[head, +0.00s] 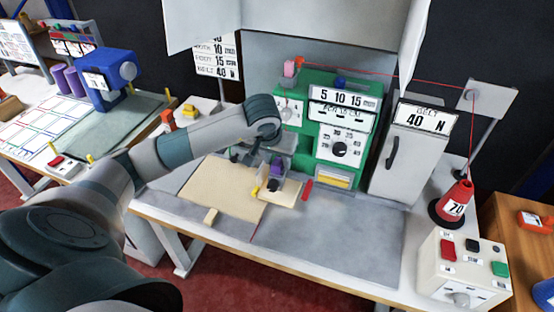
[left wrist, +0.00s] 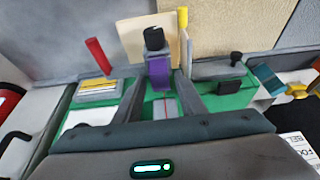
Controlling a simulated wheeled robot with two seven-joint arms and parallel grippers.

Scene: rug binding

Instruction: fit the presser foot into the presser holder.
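My left gripper (head: 272,160) reaches down in front of the green machine (head: 319,129). In the left wrist view its two fingers (left wrist: 160,88) stand close on both sides of a purple piece with a black end, which I take for the presser foot (left wrist: 158,72). The fingers look shut on it. The presser foot also shows in the head view (head: 277,171), above a small cream plate (head: 287,194) at the machine's front. I cannot make out the presser holder clearly; the gripper and arm cover that area. My right gripper is not in view.
A beige rug piece (head: 215,190) lies left of the plate. A red bar (head: 307,189) stands close to its right. A grey belt box (head: 398,160), a red cone (head: 455,203) and a button box (head: 462,268) stand farther right. The grey front surface (head: 335,235) is clear.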

